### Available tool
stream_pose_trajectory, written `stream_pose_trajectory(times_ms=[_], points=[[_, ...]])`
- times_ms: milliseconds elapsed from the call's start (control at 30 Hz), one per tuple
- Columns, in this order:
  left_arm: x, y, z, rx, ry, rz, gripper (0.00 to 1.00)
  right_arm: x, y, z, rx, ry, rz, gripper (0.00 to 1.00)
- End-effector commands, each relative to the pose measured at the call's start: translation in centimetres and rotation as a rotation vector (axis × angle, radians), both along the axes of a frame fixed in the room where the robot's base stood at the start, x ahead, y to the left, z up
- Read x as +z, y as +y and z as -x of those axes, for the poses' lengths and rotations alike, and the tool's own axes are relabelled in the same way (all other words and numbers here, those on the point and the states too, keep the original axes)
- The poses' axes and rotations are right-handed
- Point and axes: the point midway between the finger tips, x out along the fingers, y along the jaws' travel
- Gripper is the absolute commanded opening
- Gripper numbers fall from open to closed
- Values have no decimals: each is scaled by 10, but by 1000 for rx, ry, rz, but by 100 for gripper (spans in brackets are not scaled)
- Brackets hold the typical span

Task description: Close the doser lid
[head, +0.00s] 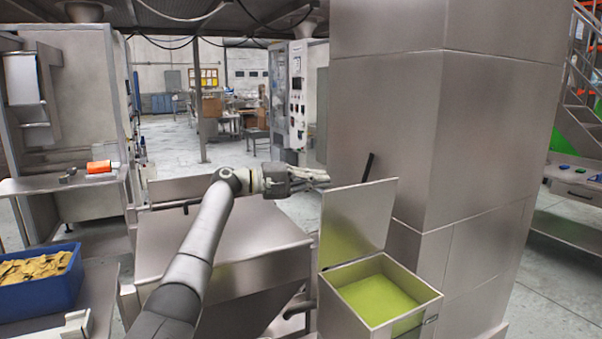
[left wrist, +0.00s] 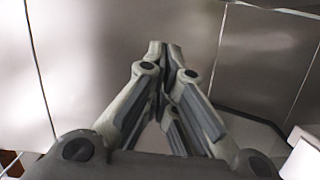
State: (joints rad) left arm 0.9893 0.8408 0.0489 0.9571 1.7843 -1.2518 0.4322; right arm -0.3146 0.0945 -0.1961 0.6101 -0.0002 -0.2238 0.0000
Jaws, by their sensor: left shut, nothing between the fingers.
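The doser (head: 378,326) is an open metal box at the lower middle right of the head view, with a yellow-green inside. Its lid (head: 352,218) is a flat metal panel standing upright at the back of the box, so the doser is open. My left gripper (head: 322,177) is shut and empty, just above and behind the lid's top left corner in the picture; I cannot tell whether it touches. In the left wrist view its fingers (left wrist: 160,50) are closed together, with plain metal surfaces beyond. My right gripper is not in view.
A tall metal column (head: 440,130) stands right behind the doser. A metal hopper or table (head: 220,240) lies left of it, under my left arm. A blue crate (head: 40,290) of yellowish pieces sits at the lower left. Open floor shows at the back.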

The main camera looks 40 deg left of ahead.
Motion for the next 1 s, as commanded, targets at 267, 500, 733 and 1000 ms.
stream_pose_trajectory(times_ms=[267, 500, 733, 1000], points=[[-3, -31, -17, 1, 2, -5, 0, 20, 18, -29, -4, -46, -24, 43], [-5, -47, -9, 1, 1, -1, 0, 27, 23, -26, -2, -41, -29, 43], [-6, -53, -7, 2, 0, 0, 0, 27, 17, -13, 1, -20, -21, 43], [-6, -53, -7, 1, 0, 0, 0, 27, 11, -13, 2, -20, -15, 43]])
